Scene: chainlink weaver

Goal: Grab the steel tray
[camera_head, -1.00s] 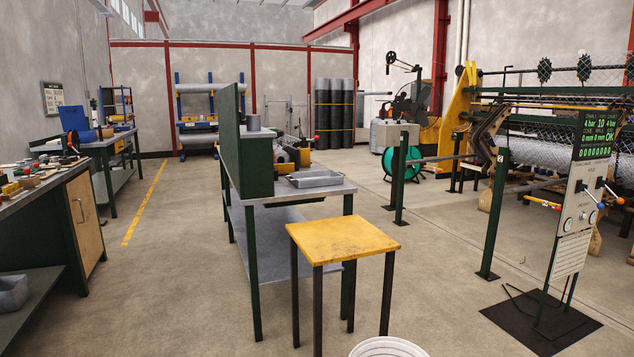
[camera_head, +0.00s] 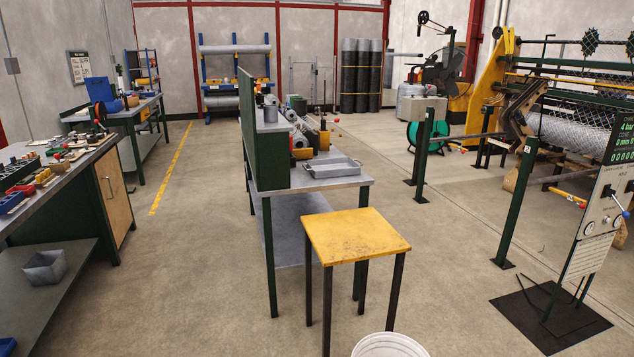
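The steel tray (camera_head: 331,171) is a shallow grey rectangular tray. It lies on the near end of the grey top of a workbench (camera_head: 355,181) with dark green legs, in the middle of the head view. It looks empty. Neither of my grippers is in view.
A yellow-topped stool (camera_head: 356,234) stands in front of the bench's near end, with a white bucket (camera_head: 390,346) at the bottom edge. A control stand (camera_head: 598,215) is at right, a tool bench (camera_head: 60,180) at left. The floor (camera_head: 190,270) between the benches is clear.

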